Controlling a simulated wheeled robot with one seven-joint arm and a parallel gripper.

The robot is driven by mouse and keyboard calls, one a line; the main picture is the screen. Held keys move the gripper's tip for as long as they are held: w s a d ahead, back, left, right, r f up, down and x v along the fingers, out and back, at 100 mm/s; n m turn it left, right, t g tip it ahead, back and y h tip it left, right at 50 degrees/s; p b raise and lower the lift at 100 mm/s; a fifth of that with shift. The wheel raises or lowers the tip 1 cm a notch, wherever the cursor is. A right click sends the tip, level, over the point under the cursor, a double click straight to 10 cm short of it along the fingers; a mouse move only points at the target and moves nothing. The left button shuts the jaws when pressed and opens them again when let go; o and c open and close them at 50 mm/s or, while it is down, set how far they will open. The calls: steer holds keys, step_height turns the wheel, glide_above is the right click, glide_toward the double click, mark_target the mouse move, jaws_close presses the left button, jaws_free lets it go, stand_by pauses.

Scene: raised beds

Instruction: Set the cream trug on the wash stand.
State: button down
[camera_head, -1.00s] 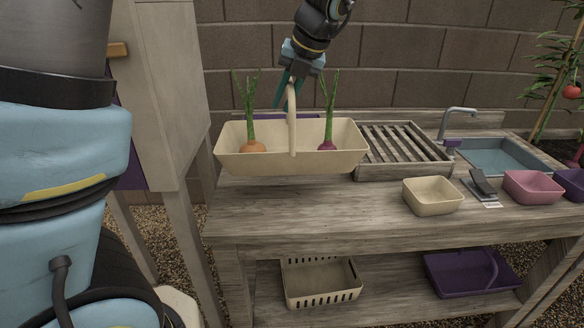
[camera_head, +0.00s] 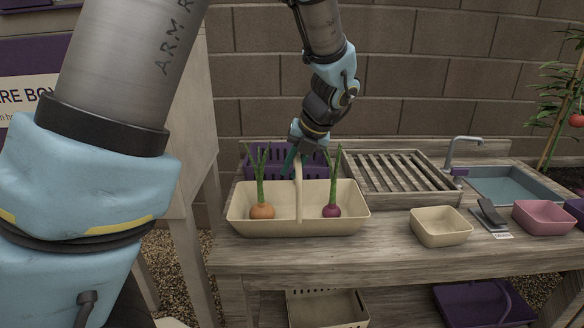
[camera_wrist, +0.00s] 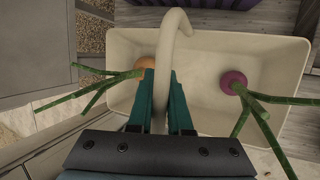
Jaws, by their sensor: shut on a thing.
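The cream trug (camera_head: 345,222) is at the left part of the wash stand (camera_head: 380,248), upright and level, low over or on its wooden top; I cannot tell for sure whether its base touches. It holds an orange-bulbed vegetable (camera_head: 262,211) and a purple-bulbed one (camera_head: 331,210), both with green stalks. My gripper (camera_head: 298,163) is shut on the trug's arched handle (camera_head: 299,195). In the wrist view the teal fingers (camera_wrist: 161,100) close around the handle (camera_wrist: 172,40), with the trug's inside (camera_wrist: 205,60) beyond.
A purple crate (camera_head: 272,160) stands behind the trug. A slatted rack (camera_head: 395,172), a tap and a basin (camera_head: 505,188) lie to the right. A small cream tub (camera_head: 440,227), a scale-like device (camera_head: 490,215) and a pink tub (camera_head: 543,217) stand near the front. A slotted cream basket (camera_head: 327,308) is below.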

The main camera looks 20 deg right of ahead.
steer(key=c, duration=0.8)
jaws_free()
steer(key=shift+c, duration=0.2)
steer(key=v, duration=1.2)
steer(key=a+f+m+g+h, duration=0.1)
steer(key=a+f+m, duration=0.3)
steer(key=a+m, duration=0.6)
steer(key=s+a+f+m+g+h, duration=0.1)
steer(key=a+f+m, duration=0.4)
steer(key=a+m, duration=0.5)
steer(key=s+a+f+m+g+h, duration=0.1)
steer(key=a+f+m, duration=0.3)
steer(key=a+m, duration=0.6)
steer(key=m, duration=0.2)
steer(key=shift+s+a+f+m, duration=0.25)
steer(key=shift+a+m, duration=0.05)
steer(key=shift+m, duration=0.1)
